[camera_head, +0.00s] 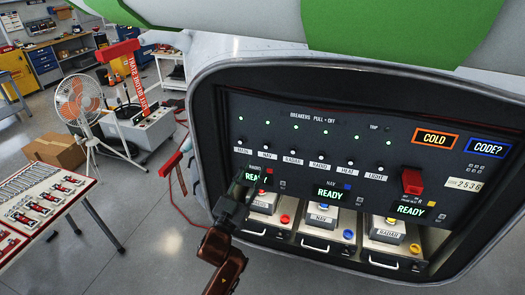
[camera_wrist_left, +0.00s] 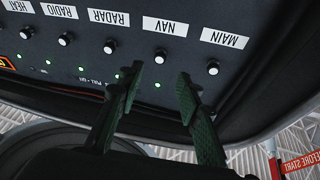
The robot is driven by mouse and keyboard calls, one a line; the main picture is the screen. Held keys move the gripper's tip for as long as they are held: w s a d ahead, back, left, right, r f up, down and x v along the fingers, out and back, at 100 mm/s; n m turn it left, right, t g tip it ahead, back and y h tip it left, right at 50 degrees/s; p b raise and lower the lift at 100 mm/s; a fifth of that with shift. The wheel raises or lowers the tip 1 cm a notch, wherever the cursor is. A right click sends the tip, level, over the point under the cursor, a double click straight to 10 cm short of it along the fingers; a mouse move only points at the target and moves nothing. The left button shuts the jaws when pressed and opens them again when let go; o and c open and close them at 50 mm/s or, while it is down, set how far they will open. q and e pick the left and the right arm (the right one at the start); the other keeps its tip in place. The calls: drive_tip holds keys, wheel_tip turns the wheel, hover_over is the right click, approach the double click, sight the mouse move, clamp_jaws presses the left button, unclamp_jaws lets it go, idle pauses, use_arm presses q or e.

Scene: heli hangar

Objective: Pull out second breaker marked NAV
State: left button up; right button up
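The black breaker panel (camera_head: 400,150) carries a row of small white-tipped breaker knobs. The NAV breaker (camera_head: 266,146) is second from the left. In the left wrist view, which is upside down, the NAV breaker (camera_wrist_left: 161,56) appears between and just past my fingertips, below its white NAV label (camera_wrist_left: 165,26). My left gripper (camera_head: 250,172) is in front of the panel, just below the MAIN and NAV knobs. In the wrist view the left gripper (camera_wrist_left: 159,72) has its two dark green fingers apart with nothing between them. Whether they touch the panel cannot be told. My right gripper is not in view.
The MAIN breaker (camera_wrist_left: 213,68) and RADAR breaker (camera_wrist_left: 109,47) flank NAV closely. A red switch cover (camera_head: 412,181) is on the panel's right. Drawer-like modules (camera_head: 322,220) with coloured buttons sit below. A table (camera_head: 40,208) and a fan (camera_head: 78,100) stand left.

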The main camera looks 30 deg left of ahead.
sight(266, 148)
use_arm(q)
drive_tip(key=p+x, duration=0.1)
drive_tip(key=x, duration=0.5)
drive_tip(key=shift+w+r+p, duration=0.1)
drive_tip(key=shift+p, duration=0.3)
drive_tip(key=shift+w+a+r, duration=0.1)
drive_tip(key=shift+w+r, duration=0.05)
drive_tip(key=shift+w, duration=0.55)
drive_tip(key=shift+c, duration=0.3)
clamp_jaws()
